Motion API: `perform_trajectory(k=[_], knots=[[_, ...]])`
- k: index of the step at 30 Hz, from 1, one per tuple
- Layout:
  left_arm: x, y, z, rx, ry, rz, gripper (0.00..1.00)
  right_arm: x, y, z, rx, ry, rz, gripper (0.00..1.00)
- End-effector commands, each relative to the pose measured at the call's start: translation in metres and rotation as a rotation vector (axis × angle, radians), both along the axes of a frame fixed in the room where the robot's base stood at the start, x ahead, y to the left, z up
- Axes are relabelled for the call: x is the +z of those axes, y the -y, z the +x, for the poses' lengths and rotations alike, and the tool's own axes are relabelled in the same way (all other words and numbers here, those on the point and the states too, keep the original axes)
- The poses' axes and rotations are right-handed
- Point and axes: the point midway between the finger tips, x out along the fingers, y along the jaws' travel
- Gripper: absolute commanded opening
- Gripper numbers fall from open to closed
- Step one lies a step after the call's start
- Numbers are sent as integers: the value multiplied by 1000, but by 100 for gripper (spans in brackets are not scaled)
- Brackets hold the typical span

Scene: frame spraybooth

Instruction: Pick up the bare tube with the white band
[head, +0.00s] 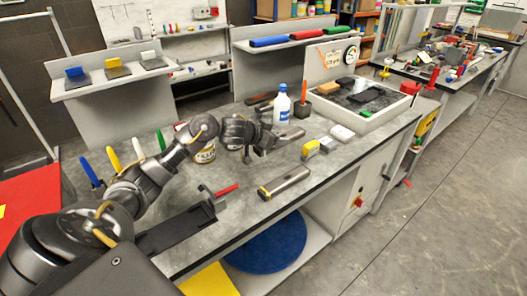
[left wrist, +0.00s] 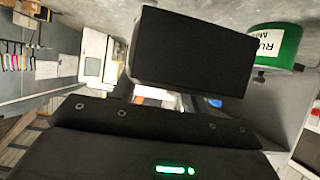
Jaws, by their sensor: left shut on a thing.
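My left gripper (head: 264,146) reaches over the middle of the grey workbench (head: 240,215), just right of a labelled can. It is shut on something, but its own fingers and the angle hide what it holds. In the left wrist view a large black block (left wrist: 190,50), probably a finger, fills the middle and covers the grasp. I cannot make out a bare tube with a white band for certain. A long silver bar with a yellow mark (head: 285,182) lies on the bench in front of the gripper, apart from it. My right gripper is not in view.
The labelled can (head: 204,154) stands by my left wrist. A white-blue bottle (head: 282,104) and red-tipped holder (head: 302,102) stand behind. Small yellow and white blocks (head: 318,147) lie right. A red-handled clamp (head: 213,196) is at the near edge. A green can (left wrist: 275,45) shows in the wrist view.

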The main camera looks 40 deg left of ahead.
Motion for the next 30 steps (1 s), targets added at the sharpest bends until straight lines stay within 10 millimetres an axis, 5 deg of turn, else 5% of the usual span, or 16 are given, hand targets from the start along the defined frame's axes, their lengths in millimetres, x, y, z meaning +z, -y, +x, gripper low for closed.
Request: perform_trajectory(k=[6, 12, 25, 30], knots=[[20, 46, 25, -5, 0, -4, 17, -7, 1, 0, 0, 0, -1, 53], [29, 65, 36, -3, -3, -2, 17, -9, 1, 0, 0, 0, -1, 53], [33, 71, 39, -2, -4, -2, 17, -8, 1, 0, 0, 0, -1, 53], [50, 70, 39, -2, -3, -2, 17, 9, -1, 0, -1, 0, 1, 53]])
